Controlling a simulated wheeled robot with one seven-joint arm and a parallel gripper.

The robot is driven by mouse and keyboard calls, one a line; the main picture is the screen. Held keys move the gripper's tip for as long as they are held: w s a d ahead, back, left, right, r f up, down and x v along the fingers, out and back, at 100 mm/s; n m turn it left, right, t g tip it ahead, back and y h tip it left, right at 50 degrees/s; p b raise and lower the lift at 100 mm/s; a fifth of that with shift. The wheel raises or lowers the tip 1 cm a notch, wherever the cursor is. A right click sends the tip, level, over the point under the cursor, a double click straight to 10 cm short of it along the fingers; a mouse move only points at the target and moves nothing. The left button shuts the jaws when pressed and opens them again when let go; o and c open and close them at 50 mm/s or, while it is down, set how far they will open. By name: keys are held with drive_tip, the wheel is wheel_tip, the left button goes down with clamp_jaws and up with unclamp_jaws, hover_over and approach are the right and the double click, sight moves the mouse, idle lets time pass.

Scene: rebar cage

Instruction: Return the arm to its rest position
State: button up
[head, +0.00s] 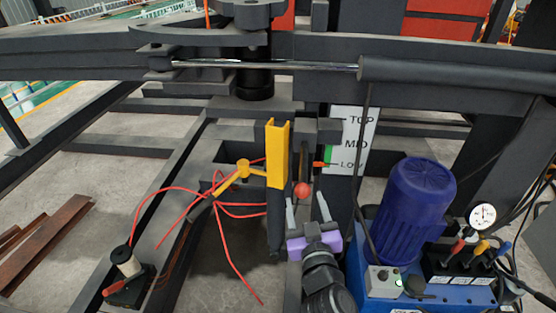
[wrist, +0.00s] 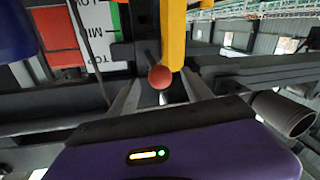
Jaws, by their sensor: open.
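My gripper (head: 306,211) is open, its two grey fingers pointing up from a purple body in the head view. A red ball knob (head: 303,190) stands just beyond the fingertips. In the wrist view the knob (wrist: 160,77) appears between my two fingers (wrist: 160,95), on a rod. I cannot tell whether the fingers touch it. My arm (head: 325,275) reaches in from the bottom of the head view. A red pointer (head: 320,164) sits at LOW on the TOP/MID/LOW scale plate (head: 350,140).
A blue motor (head: 413,205) with a gauge (head: 482,216) is at right. Red cables (head: 225,205) hang at left near a small pendant switch (head: 127,270). Dark steel beams (head: 450,75) cross above.

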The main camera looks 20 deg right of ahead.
drive_tip(key=s+f+g+y, duration=0.1)
drive_tip(key=s+f, duration=0.2)
drive_tip(key=s, duration=0.4)
drive_tip(key=s+a+f+n+y, duration=0.1)
drive_tip(key=s+f, duration=0.2)
drive_tip(key=s, duration=0.5)
drive_tip(key=s+f+g+y, duration=0.1)
drive_tip(key=s+f, duration=0.2)
drive_tip(key=s, duration=0.4)
drive_tip(key=s+r, duration=0.4)
drive_tip(key=s, duration=0.5)
drive_tip(key=s+r+m, duration=0.1)
drive_tip(key=s+r, duration=0.3)
drive_tip(key=s, duration=0.6)
drive_tip(key=shift+s+d+g, duration=0.25)
drive_tip(key=shift+d+g, duration=0.1)
drive_tip(key=shift+g, duration=0.05)
